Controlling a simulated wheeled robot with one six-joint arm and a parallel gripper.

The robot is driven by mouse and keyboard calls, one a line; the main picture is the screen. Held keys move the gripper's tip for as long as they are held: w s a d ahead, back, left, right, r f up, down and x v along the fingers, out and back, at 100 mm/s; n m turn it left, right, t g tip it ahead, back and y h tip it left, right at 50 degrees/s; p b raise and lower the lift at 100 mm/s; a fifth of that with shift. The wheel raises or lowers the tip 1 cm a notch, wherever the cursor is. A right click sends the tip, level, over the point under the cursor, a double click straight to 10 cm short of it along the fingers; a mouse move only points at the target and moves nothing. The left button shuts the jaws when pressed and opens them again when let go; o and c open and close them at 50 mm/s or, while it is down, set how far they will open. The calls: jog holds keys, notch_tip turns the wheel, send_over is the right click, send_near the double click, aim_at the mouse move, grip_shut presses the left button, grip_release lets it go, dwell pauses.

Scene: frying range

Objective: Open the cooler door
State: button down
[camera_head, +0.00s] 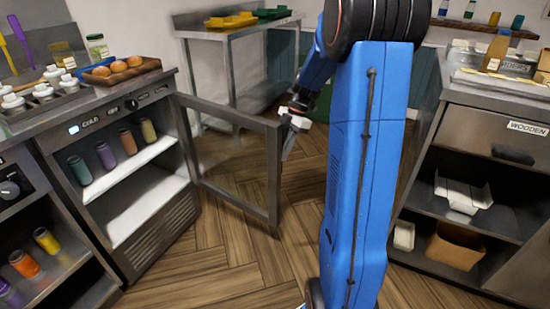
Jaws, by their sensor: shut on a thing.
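The cooler (147,203) stands at the left under a counter, with a panel marked "COLD" at its top. Its glass door (236,163) with a dark frame is swung wide open, hinged on the cooler's right side. Several coloured bottles or cans stand on the white upper shelf inside. My gripper (292,131) is at the upper part of the door's free edge, shut on the door there. The handle itself is mostly hidden by the gripper.
A metal table (240,30) with yellow and green trays stands at the back. A counter (475,130) with a drawer marked "WOODEN" and open shelves stands at the right. Eggs in a tray (119,68) rest above the cooler. Wooden floor (215,265) is clear before the door.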

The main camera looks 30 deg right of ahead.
jog(key=shift+w+d+r, duration=0.15)
jog(key=shift+w+d, duration=0.6)
jog(key=shift+w, duration=0.2)
jog(key=shift+n, duration=0.3)
jog(key=c, duration=1.8)
grip_release()
jog(key=shift+w+a, duration=0.1)
jog(key=shift+o, duration=0.2)
jog(key=shift+s, duration=0.3)
jog(key=v, duration=1.7)
jog(key=shift+d, duration=0.2)
